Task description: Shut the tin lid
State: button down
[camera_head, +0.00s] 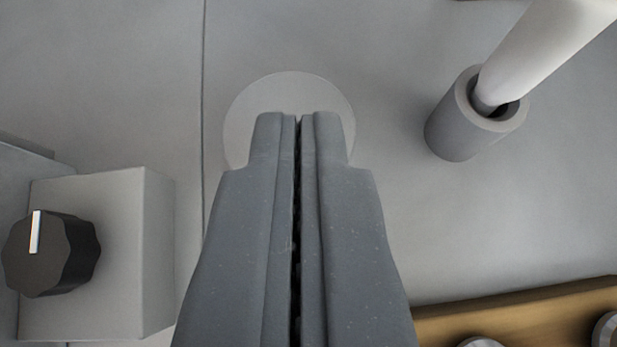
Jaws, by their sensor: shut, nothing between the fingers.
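My gripper (298,118) points away up the middle of the view, its two grey fingers shut together with nothing between them. Beyond the fingertips is a pale grey round disc (290,90), flat against the grey surface as far as I can see. The fingers hide its lower middle part. I cannot tell whether this disc is the tin lid, nor whether the fingertips touch it. No tin with an open lid shows clearly.
A grey box (140,250) with a black knob (62,255) stands at the left. At the upper right, a white rod (545,45) enters a grey hollow cylinder (455,130). A brass-coloured strip (540,318) with round metal pieces lies at the lower right. A thin seam runs left of the disc.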

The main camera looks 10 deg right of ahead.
jog(key=s+a+f, duration=0.1)
jog(key=s+a, duration=0.2)
jog(key=s, duration=0.3)
jog(key=shift+s+f+p, duration=0.3)
jog(key=shift+s+p, duration=0.1)
jog(key=w+a+r+n+t+y+p, duration=0.1)
jog(key=w+r+n+y+p, duration=0.15)
jog(key=r, duration=0.95)
jog(key=w+a+r+n+t+y+p, duration=0.1)
jog(key=w+a+r+p, duration=0.15)
jog(key=r, duration=1.05)
jog(key=s+d+r+t+p, duration=0.1)
jog(key=d+r, duration=0.3)
jog(key=r, duration=0.5)
jog(key=s+d+r+n+t+p, duration=0.1)
jog(key=s+d+r, duration=0.2)
jog(key=r, duration=0.6)
jog(key=s+d+r+t+p, duration=0.1)
jog(key=s+d+r, duration=0.1)
jog(key=d+r, duration=0.4)
notch_tip(320, 180, up, 4)
jog(key=shift+d+f+n, duration=0.15)
jog(key=shift+d+n, duration=0.2)
jog(key=shift+d, duration=0.05)
jog(key=shift+s, duration=0.1)
